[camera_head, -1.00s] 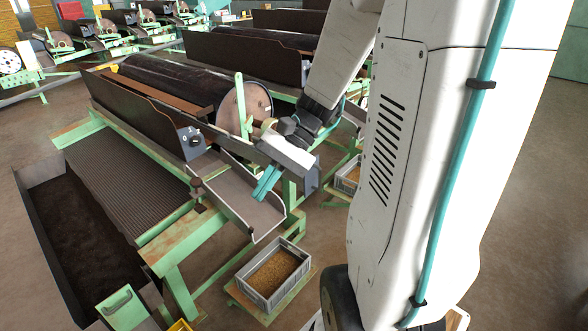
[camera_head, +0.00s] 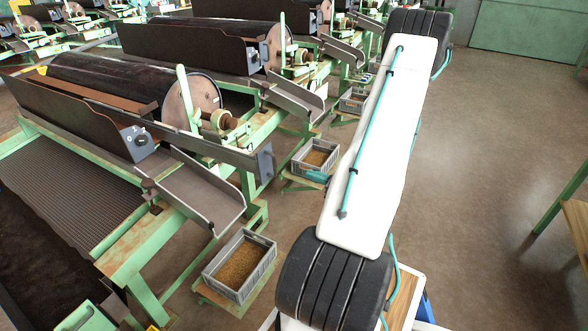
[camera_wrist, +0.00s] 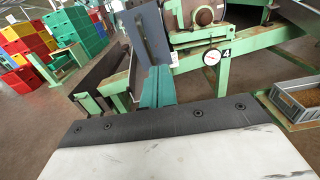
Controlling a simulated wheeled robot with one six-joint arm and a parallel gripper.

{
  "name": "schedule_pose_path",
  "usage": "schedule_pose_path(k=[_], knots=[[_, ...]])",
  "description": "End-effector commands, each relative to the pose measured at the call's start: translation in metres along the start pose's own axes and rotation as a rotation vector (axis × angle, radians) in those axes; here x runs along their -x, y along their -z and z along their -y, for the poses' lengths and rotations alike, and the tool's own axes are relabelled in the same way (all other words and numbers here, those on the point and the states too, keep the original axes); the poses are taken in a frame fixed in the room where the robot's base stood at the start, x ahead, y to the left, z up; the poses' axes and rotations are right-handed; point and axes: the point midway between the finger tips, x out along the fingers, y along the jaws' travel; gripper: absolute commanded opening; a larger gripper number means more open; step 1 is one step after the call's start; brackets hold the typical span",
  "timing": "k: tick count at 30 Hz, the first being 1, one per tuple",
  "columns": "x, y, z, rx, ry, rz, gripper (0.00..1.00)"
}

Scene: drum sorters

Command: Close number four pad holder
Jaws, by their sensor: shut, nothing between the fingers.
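In the wrist view, a number 4 plate (camera_wrist: 226,54) is on a green frame beside a round white dial (camera_wrist: 211,57). In the head view, a bit of teal (camera_head: 316,175) beside my arm looks like my gripper, mostly hidden.
The nearest drum sorter (camera_head: 192,98) has a grey chute (camera_head: 202,193) above a grain crate (camera_head: 240,265). Another grain crate (camera_head: 316,157) stands at the sorter behind. Stacked coloured crates (camera_wrist: 70,32) are at the wrist view's left. Open floor (camera_head: 470,130) lies right of my arm.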

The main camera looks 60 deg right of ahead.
Motion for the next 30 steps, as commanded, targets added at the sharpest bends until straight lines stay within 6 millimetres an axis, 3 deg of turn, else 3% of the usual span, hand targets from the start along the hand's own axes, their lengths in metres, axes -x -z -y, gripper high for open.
schedule_pose_path(k=[12,18,24,30], knots=[[-0.085,-0.001,-0.003,0.002,-0.012,-0.001,0.00],[-0.118,-0.001,-0.003,0.002,-0.010,0.000,0.00],[-0.132,-0.001,-0.003,0.002,-0.007,-0.001,0.00],[-0.134,-0.001,-0.002,0.002,-0.006,-0.001,0.00]])
